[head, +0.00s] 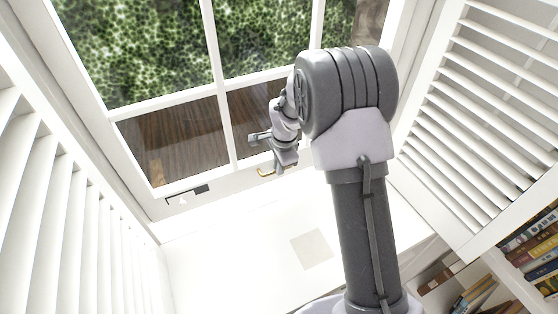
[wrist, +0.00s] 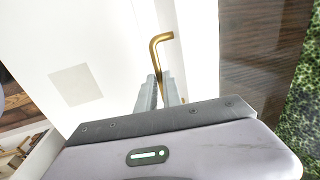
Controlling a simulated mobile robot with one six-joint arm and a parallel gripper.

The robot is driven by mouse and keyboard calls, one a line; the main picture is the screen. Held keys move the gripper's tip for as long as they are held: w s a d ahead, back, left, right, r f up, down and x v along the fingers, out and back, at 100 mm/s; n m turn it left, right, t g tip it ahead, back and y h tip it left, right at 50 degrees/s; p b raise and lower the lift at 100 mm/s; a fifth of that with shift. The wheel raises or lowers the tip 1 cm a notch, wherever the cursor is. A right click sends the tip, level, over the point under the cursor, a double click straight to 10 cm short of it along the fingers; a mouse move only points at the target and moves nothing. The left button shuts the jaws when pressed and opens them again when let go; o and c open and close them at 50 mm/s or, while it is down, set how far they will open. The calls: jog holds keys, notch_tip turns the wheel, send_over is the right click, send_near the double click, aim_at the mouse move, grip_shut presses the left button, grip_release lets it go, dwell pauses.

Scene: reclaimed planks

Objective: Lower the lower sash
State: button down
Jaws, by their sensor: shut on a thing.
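The lower sash (head: 172,189) is a white-framed pane with a muntin, seen in the head view behind my arm. Its bottom rail is close above the white sill; I cannot tell whether a gap is left. A brass handle (head: 262,174) is on the rail. My gripper (head: 276,166) is at this handle. In the wrist view the bent brass handle (wrist: 156,42) runs down between the two fingers of my gripper (wrist: 160,88), which are shut on it. The handle's lower part is hidden by the fingers.
White louvred shutters stand open at left (head: 45,220) and right (head: 480,110). The sill (head: 270,265) is bare except for a pale square patch (head: 311,248). Books (head: 530,240) fill shelves at lower right.

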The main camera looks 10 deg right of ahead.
notch_tip(320, 180, down, 8)
jog(key=b, duration=0.3)
jog(key=shift+s+r+b, duration=0.15)
jog(key=shift+r+b, duration=0.1)
jog(key=shift+b, duration=0.1)
jog(key=c, duration=1.5)
grip_release()
jog(key=s+r+p, duration=0.3)
jog(key=r+p, duration=0.3)
jog(key=r, duration=1.1)
jog(key=shift+d, duration=0.35)
